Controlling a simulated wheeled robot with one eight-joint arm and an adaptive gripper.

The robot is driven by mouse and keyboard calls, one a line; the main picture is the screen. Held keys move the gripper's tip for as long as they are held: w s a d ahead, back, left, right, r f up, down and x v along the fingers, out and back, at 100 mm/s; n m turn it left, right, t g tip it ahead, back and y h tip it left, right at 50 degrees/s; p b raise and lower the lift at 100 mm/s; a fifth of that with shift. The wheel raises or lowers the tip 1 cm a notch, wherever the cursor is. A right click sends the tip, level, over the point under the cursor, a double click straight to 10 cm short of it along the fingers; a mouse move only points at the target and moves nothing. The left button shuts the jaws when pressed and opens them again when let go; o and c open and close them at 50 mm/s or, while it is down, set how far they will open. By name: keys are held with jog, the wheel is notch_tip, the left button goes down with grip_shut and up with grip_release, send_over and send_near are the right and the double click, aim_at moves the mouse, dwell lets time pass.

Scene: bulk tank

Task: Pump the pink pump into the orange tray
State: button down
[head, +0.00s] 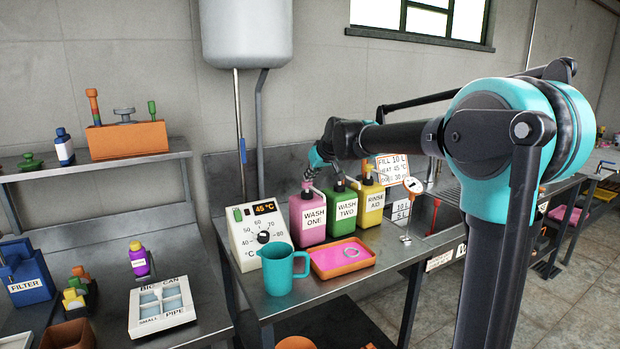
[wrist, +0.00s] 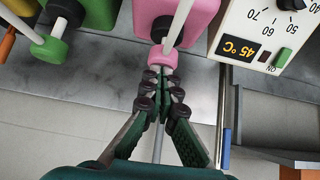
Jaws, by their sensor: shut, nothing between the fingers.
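The pink pump bottle (head: 308,221), labelled WASH ONE, stands upright on the steel bench, left of the green bottle. Its pink pump head (head: 308,186) is at the top; it also shows in the wrist view (wrist: 161,61). The orange tray (head: 343,271) sits on the bench in front of the bottles, with a pink layer inside and a pale ring shape on it. My gripper (wrist: 160,78) is shut and empty, its fingertips at or very near the pump head; I cannot tell if they touch. In the head view my gripper (head: 316,160) is above the pink bottle.
A green WASH TWO bottle (head: 346,210) and yellow RINSE AID bottle (head: 372,206) stand close on the right. A temperature box (head: 258,237) stands close on the left. A teal jug (head: 283,268) stands left of the tray. A white tank hangs above.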

aim_at(310, 184)
notch_tip(310, 184, up, 3)
jog(key=shift+r, duration=0.1)
jog(key=v, duration=1)
jog(key=shift+r, duration=0.1)
dwell(0.4)
jog(key=s+d+f+m+h, duration=0.1)
jog(key=s+d+f, duration=0.35)
jog(key=f, duration=0.35)
jog(key=s+d+f+m+g+h, duration=0.1)
jog(key=s+d+f, duration=0.3)
jog(key=d+f, duration=0.25)
jog(key=s+d+f+m+h, duration=0.15)
jog(key=s+d+f, duration=0.25)
jog(key=f, duration=0.4)
jog(key=s+d+f+m+g, duration=0.1)
jog(key=s+d+f, duration=0.4)
jog(key=s+f, duration=0.3)
jog(key=s+d+f+m+g+h, duration=0.1)
jog(key=s+d+f, duration=0.3)
jog(key=s+f, duration=0.5)
jog(key=shift+s+d+m, duration=0.4)
jog(key=shift+s+m, duration=0.25)
jog(key=shift+s, duration=0.5)
